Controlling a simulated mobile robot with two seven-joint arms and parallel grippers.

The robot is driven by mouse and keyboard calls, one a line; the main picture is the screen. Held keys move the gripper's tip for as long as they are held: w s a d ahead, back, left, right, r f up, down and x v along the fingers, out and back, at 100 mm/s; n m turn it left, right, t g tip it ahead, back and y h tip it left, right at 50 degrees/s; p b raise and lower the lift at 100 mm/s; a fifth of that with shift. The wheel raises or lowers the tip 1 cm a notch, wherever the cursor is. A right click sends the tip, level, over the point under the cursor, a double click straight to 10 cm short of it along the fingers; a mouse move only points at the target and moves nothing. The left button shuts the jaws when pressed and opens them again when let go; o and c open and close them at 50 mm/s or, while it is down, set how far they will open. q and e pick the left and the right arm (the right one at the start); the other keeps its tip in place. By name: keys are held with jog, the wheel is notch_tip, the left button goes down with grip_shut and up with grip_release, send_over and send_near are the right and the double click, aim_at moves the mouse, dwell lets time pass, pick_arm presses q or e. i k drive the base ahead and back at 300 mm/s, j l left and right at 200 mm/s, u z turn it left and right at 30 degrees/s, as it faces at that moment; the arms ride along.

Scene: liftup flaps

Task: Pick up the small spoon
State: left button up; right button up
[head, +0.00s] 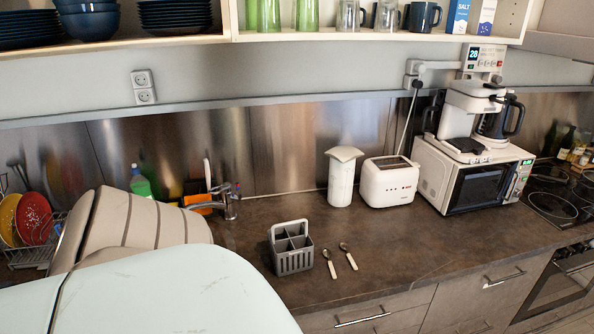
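Two spoons lie on the dark countertop, apart from each other, with dark bowls and pale handles. The left spoon (332,269) is nearer the grey caddy, and the right spoon (351,261) lies just to its right. They look alike in size, so I cannot tell which is the small one. Both point their bowls toward the back wall and their handles toward the counter's front edge. Neither of my grippers is in view. A large beige and pale blue part, apparently of my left arm, fills the lower left and hides part of the counter.
A grey divided caddy (296,263) stands left of the spoons. Behind are a white canister (341,182), a toaster (390,184) and a microwave (470,183) with a coffee machine on top. The counter right of the spoons is clear. Shelves (190,45) overhang above.

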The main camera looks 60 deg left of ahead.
aim_at(325, 254)
jog(key=u, duration=1.75)
